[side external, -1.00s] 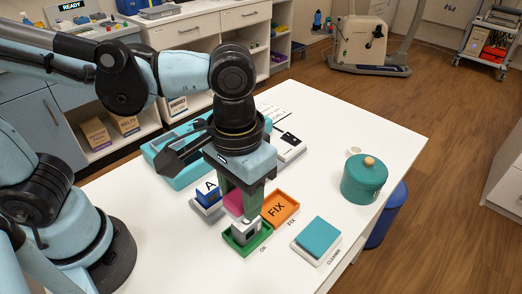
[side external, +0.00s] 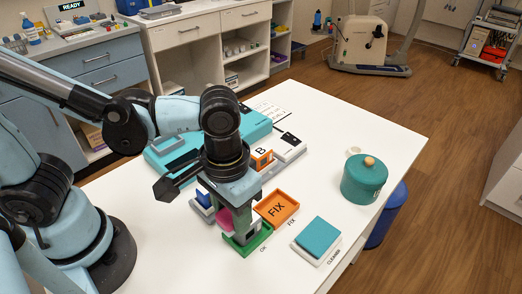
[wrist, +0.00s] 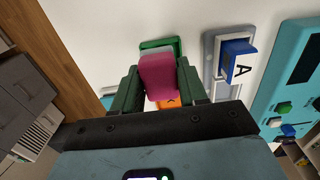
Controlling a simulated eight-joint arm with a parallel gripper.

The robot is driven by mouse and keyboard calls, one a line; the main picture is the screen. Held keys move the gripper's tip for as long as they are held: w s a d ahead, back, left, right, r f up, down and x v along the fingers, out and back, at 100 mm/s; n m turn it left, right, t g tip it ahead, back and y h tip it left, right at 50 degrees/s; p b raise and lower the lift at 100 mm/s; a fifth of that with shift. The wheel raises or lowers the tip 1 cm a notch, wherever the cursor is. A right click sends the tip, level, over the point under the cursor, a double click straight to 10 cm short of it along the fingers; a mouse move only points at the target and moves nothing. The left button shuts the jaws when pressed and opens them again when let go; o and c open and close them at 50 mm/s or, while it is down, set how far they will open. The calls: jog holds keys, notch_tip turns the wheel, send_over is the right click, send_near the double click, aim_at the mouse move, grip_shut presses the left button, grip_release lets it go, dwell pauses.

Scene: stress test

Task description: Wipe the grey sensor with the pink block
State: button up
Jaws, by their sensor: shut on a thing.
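My gripper (side external: 229,214) is shut on the pink block (side external: 225,217) and holds it low over the green OK tray (side external: 252,245). The grey sensor (side external: 241,234) sits in that tray, mostly hidden by the gripper and block. Whether the block touches the sensor I cannot tell. In the wrist view the pink block (wrist: 158,76) lies between both fingers, with the green tray (wrist: 160,45) behind it.
The orange FIX tray (side external: 278,207) is empty beside the green tray. A blue A block (wrist: 236,62) and an orange B block (side external: 262,158) stand close by. A teal cleaner pad (side external: 318,237) and a teal lidded pot (side external: 364,180) are to the right.

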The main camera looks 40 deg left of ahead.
jog(key=shift+f, duration=0.45)
jog(key=shift+w+f, duration=0.45)
jog(key=shift+f, duration=0.15)
jog(key=shift+c, duration=0.9)
jog(key=shift+w+f, duration=0.2)
jog(key=shift+w, duration=0.95)
jog(key=shift+w+r, duration=0.1)
jog(key=shift+w, duration=0.25)
jog(key=shift+w+f, duration=0.2)
jog(key=shift+w, duration=0.95)
jog(key=shift+s+r, duration=0.1)
jog(key=shift+s, duration=3.1)
jog(key=shift+r, duration=4.2)
jog(key=shift+f, duration=0.25)
